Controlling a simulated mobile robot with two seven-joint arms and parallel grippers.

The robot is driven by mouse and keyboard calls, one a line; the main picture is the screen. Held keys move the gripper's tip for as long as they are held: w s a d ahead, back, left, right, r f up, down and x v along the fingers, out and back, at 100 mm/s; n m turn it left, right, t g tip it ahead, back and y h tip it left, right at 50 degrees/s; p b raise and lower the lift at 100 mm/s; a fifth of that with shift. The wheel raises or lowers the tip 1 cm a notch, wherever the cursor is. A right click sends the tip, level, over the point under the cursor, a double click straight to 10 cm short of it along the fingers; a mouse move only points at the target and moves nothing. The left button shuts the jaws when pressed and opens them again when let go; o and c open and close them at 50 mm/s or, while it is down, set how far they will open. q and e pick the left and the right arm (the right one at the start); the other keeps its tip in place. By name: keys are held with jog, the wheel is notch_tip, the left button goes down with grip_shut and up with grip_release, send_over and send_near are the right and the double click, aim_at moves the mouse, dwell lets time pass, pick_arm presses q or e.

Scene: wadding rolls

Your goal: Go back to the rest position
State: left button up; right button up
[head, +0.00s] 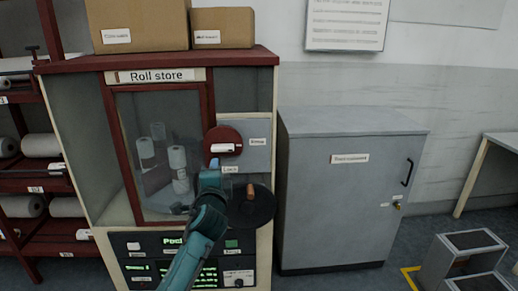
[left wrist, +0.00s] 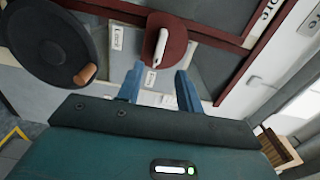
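My left gripper (head: 214,166) is in front of the Roll store cabinet (head: 156,62), just below a red round dial (head: 223,138) with a white handle. In the left wrist view its two blue fingers (left wrist: 158,86) are apart with nothing between them. The red dial (left wrist: 172,30) and its white handle (left wrist: 160,48) lie beyond the fingertips there. A black handwheel (head: 262,207) with an orange-brown knob is right of the gripper; it also shows in the left wrist view (left wrist: 45,40). My right gripper is in neither view.
White rolls (head: 179,162) stand behind the cabinet's window. A lit panel (head: 140,269) is below, partly hidden by my arm. Cardboard boxes (head: 137,22) sit on top.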

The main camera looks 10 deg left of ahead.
pick_arm(q)
jog(key=s+d+f+n+g+h, duration=0.2)
jog(key=s+f, duration=0.5)
jog(key=f, duration=0.3)
jog(key=s+d+f+n+g+h, duration=0.1)
jog(key=s+d+f+n+h, duration=0.1)
jog(key=s+f, duration=0.7)
jog(key=s+d+f+n+g+h, duration=0.2)
jog(key=s+f+n, duration=0.2)
jog(key=s, duration=0.6)
jog(key=s+d+f+n+g+h, duration=0.1)
jog(key=s+d+f+n+g, duration=0.1)
jog(key=s, duration=0.7)
notch_tip(320, 180, down, 4)
jog(key=shift+s+d+r+n+h, duration=0.1)
jog(key=shift+s+d+n+h, duration=0.35)
jog(key=shift+n, duration=0.55)
